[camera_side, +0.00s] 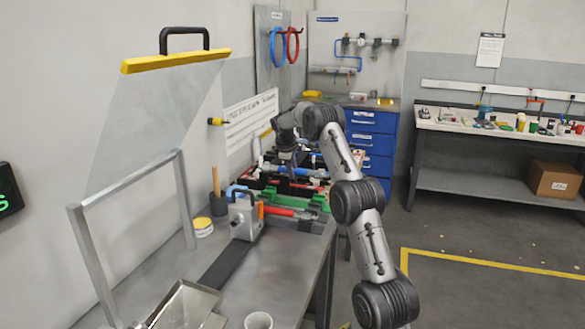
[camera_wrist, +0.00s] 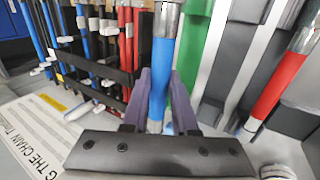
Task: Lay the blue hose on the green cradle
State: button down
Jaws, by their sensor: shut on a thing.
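In the wrist view the blue hose (camera_wrist: 165,62), with a silver end fitting, lies between the two purple fingers of my gripper (camera_wrist: 161,92). The fingers are shut on it. The green cradle (camera_wrist: 184,104) shows just right of the hose, running beside and partly behind it; whether they touch I cannot tell. In the side view my gripper (camera_side: 289,158) is low over the far part of the bench, behind the green cradle (camera_side: 320,203). The held hose is hard to single out there among other blue pieces.
A black rack (camera_wrist: 105,68) with several red and blue hoses stands left of the held hose in the wrist view. A red hose (camera_wrist: 277,85) lies on the right. In the side view a grey box (camera_side: 244,215) and a clear guard (camera_side: 160,115) stand nearer.

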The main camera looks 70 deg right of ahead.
jog(key=shift+f, duration=3.9)
jog(key=c, duration=0.6)
grip_release()
jog(key=shift+f, duration=0.1)
jog(key=v, duration=1.4)
